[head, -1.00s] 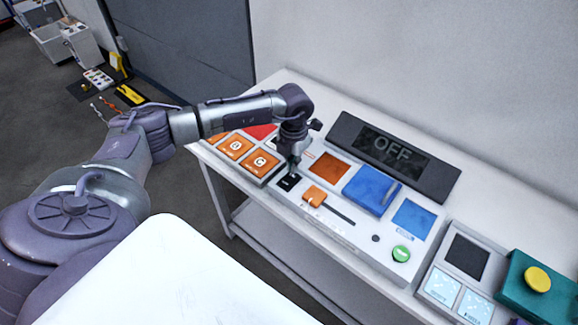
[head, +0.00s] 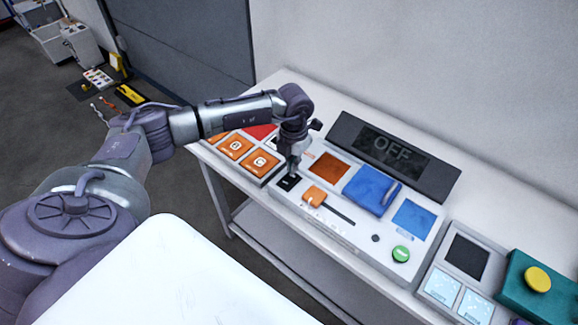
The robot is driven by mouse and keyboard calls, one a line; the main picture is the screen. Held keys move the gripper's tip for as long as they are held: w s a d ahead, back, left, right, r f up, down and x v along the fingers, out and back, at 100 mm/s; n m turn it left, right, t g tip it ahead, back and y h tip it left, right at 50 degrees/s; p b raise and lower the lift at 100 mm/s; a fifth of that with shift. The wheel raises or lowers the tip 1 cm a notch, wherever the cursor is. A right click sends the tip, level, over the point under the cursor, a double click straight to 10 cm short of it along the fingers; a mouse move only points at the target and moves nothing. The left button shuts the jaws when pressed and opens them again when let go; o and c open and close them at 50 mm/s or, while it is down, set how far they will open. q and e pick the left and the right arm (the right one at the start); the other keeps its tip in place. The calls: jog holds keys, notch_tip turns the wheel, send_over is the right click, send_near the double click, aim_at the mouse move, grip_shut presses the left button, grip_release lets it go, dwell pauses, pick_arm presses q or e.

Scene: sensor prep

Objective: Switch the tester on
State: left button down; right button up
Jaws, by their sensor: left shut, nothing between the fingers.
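The tester (head: 340,238) is a long light-grey panel on the white bench. A dark display (head: 392,151) behind it reads OFF. A small black switch (head: 288,182) sits at the panel's left end. My left gripper (head: 293,172) is shut and empty, pointing down at this switch; its tips look at or just above it, and I cannot tell whether they touch. The panel also carries an orange slider knob (head: 313,196) at the left end of its slot, a blue block (head: 371,191) and a green button (head: 401,254). My right gripper is not in view.
Orange tiles (head: 236,147) lie in a tray left of the tester. To the right stand a grey panel with pale tiles (head: 442,286) and a teal box with a yellow button (head: 537,279). A wall runs behind the bench.

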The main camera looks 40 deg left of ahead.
pick_arm(q)
jog(key=shift+f, duration=0.35)
jog(key=shift+f+b, duration=0.85)
jog(key=shift+b, duration=0.1)
dwell(0.4)
jog(key=shift+r+p, duration=2.4)
jog(key=shift+r, duration=1.2)
